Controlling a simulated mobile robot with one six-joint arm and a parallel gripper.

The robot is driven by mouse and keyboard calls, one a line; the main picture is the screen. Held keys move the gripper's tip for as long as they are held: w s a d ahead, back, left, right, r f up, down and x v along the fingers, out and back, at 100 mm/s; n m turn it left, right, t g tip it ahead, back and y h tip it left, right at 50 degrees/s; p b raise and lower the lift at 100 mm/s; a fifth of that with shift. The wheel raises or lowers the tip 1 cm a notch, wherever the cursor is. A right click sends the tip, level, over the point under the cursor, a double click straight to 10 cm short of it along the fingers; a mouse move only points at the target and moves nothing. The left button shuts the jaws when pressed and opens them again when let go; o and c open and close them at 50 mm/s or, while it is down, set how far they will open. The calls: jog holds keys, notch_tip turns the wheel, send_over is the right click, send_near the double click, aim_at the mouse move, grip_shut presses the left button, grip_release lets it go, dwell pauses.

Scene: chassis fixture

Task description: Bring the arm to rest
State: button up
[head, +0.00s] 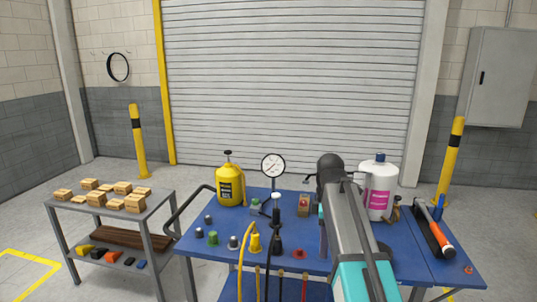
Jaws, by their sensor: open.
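My arm (352,225) rises from the bottom of the head view, over the right half of the blue cart (205,250). Its grey and teal link ends in a dark joint (330,168) above the cart top.
A yellow jug (230,188), a dial gauge (273,165) and small fittings stand on the cart left of my arm. A white bottle (378,192) and a hammer (434,236) are to its right. Yellow posts (138,145) stand behind.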

jog(key=s+f+g, duration=0.2)
jog(key=s+f, duration=0.3)
jog(key=f, duration=0.6)
jog(key=s+f+m+g+b, duration=0.1)
jog(key=s+f, duration=0.4)
jog(key=f, duration=0.7)
jog(key=s+f+g, duration=0.2)
jog(key=s+f, duration=0.3)
jog(key=f, duration=0.6)
jog(key=s+f+m, duration=1.4)
jog(key=s+f, duration=0.9)
jog(key=s, duration=0.2)
jog(key=shift+s+f+m+b, duration=0.15)
jog(key=shift+m+b, duration=0.25)
jog(key=shift+b, duration=0.05)
